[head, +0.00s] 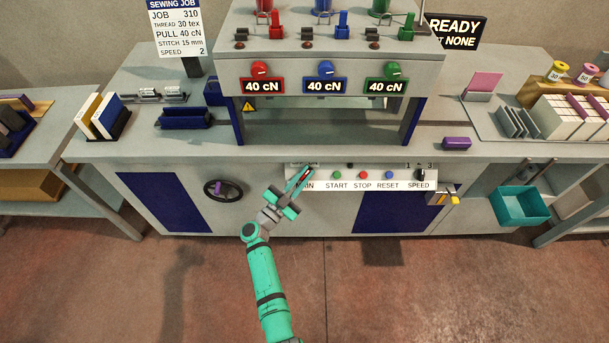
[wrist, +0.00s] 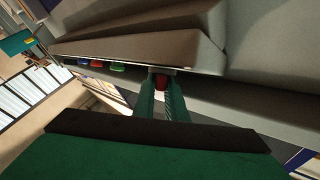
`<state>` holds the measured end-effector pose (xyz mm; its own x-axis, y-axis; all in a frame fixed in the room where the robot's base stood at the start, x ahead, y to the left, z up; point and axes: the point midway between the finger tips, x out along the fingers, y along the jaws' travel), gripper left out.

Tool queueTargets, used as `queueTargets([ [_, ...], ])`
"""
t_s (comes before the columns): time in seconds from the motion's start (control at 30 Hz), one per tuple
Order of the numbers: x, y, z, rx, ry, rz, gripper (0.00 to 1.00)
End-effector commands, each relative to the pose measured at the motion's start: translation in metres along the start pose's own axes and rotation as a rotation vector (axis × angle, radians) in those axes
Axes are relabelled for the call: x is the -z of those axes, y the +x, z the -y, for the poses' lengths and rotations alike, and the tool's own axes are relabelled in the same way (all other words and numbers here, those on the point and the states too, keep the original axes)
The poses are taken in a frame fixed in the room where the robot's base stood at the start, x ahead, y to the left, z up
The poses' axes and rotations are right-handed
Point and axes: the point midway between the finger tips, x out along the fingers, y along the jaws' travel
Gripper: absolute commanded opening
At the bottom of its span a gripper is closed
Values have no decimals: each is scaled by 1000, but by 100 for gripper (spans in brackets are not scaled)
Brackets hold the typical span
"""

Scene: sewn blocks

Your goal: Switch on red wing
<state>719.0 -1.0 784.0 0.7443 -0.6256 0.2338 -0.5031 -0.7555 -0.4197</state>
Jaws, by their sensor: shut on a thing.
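My gripper (head: 305,174) reaches the left end of the white control strip on the front of the sewing machine bench. Its fingers are shut on the red wing (wrist: 160,82), a small red switch part by the MAIN label (head: 306,185). In the wrist view my gripper (wrist: 161,90) has one finger on each side of the red wing, which shows between the tips. The fingers hide most of the wing in the head view, and its turn angle cannot be told.
To the right on the strip are a green start button (head: 338,175), a red stop button (head: 363,175), a blue reset button (head: 388,175) and a speed knob (head: 421,175). A handwheel (head: 211,190) sits to the left. A teal bin (head: 520,207) hangs at right.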

Motion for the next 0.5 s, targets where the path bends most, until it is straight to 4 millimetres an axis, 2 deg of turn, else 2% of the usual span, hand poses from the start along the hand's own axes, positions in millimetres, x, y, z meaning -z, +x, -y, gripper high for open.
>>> queueTargets([
  [0.2, 0, 0, 3, 4, 3, 0, 0],
  [0.23, 0, 0, 3, 4, 3, 0, 14],
  [0.3, 0, 0, 3, 4, 3, 0, 30],
  [0.5, 1, 1, 0, 1, 2, -1, 30],
])
